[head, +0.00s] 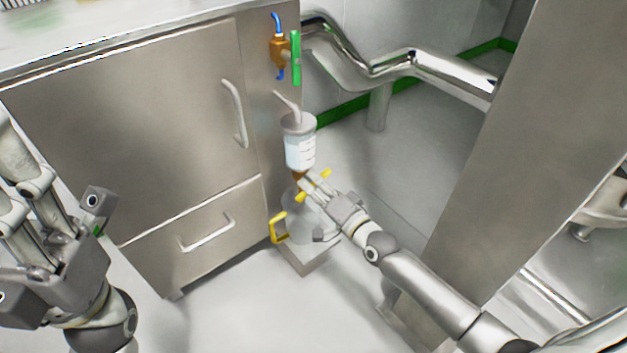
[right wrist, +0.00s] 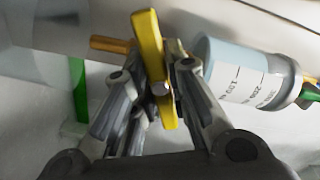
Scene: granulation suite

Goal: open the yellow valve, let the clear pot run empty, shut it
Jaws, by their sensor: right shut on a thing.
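The clear pot (head: 300,152) hangs upright beside the cabinet, with a grey lid, scale marks and pale bluish contents; how full it is I cannot tell. In the right wrist view the pot (right wrist: 245,75) lies sideways. Below its outlet is the yellow valve (head: 326,173), whose handle (right wrist: 149,40) stands crosswise to the brass pipe (right wrist: 110,45). My right gripper (head: 312,186) is shut on the yellow handle. A clear jug (head: 304,216) with a yellow handle stands beneath. My left gripper (head: 62,235) is at the left edge, away from these; its jaws are unclear.
The jug rests on a low pale block (head: 303,262) on the floor. A steel cabinet (head: 140,130) with handles stands left. A brass valve with a green lever (head: 296,58) is above the pot. A steel pipe (head: 440,70) runs behind; a steel panel (head: 530,130) is at right.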

